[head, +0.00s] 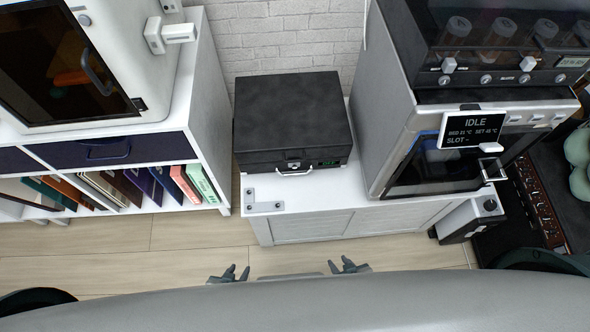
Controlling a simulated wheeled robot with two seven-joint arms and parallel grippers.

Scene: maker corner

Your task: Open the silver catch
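A black case (290,105) with a closed lid stands on the white cabinet in the middle. A small silver catch (293,164) sits at the middle of its front edge, just above a silver loop handle (295,173). The catch is small in the picture and looks shut against the case. My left gripper (237,271) and my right gripper (341,264) are low in the picture, near my body and well apart from the case. Both show spread fingers with nothing between them. Their rear parts are partly hidden by my body.
A white cabinet (330,200) holds the case, with a metal corner bracket (265,206) on its top. A grey oven-like machine (400,110) stands close right of the case. A white shelf (210,110) with books is at left. The floor (150,245) between is clear.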

